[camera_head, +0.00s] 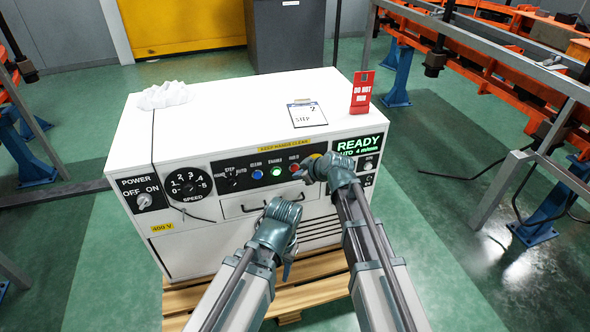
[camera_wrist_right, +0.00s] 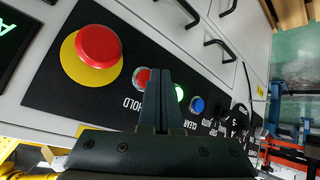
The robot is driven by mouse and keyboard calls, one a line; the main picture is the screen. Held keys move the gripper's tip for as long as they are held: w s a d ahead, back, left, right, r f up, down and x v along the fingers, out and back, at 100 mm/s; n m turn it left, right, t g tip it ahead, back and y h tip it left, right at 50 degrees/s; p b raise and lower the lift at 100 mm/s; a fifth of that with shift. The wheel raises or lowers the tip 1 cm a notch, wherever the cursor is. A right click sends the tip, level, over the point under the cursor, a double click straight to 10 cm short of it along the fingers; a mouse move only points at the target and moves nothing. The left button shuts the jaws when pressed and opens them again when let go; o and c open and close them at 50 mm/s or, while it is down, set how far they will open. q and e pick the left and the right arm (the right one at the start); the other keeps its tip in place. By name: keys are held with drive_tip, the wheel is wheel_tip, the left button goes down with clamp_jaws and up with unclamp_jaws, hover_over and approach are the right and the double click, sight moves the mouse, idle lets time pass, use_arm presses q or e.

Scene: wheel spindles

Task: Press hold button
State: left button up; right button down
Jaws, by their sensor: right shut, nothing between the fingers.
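The red hold button (camera_head: 294,167) is on the black panel strip at the front of the white cabinet, right of the green button. In the right wrist view the hold button (camera_wrist_right: 142,77) shows beside my fingers, partly covered by them, with the word HOLD by it. My right gripper (camera_head: 303,174) is shut and empty, with its fingers in front of the panel close to this button. Its fingertips (camera_wrist_right: 154,72) show in the wrist view; I cannot tell whether they touch the button. My left gripper (camera_head: 287,268) is low in front of the cabinet; its fingers are unclear.
A big red mushroom button on a yellow plate (camera_wrist_right: 98,46) sits close to the hold button. A green button (camera_head: 276,171) and a blue button (camera_head: 257,174) are to its left. A READY display (camera_head: 359,145) is to its right. A drawer handle is below.

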drive_tip(key=shift+w, duration=0.1)
drive_tip(key=shift+w+a, duration=0.1)
drive_tip(key=shift+w, duration=0.2)
drive_tip(key=shift+w+a, duration=0.15)
drive_tip(key=shift+w, duration=0.2)
idle(0.9)
drive_tip(key=shift+s, duration=0.1)
drive_tip(key=shift+s+d, duration=0.25)
drive_tip(key=shift+s, duration=0.4)
drive_tip(key=s, duration=0.1)
drive_tip(key=s+d, duration=0.1)
drive_tip(key=s, duration=0.2)
drive_tip(key=shift+s+d, duration=0.3)
drive_tip(key=shift+s, duration=0.1)
idle(0.6)
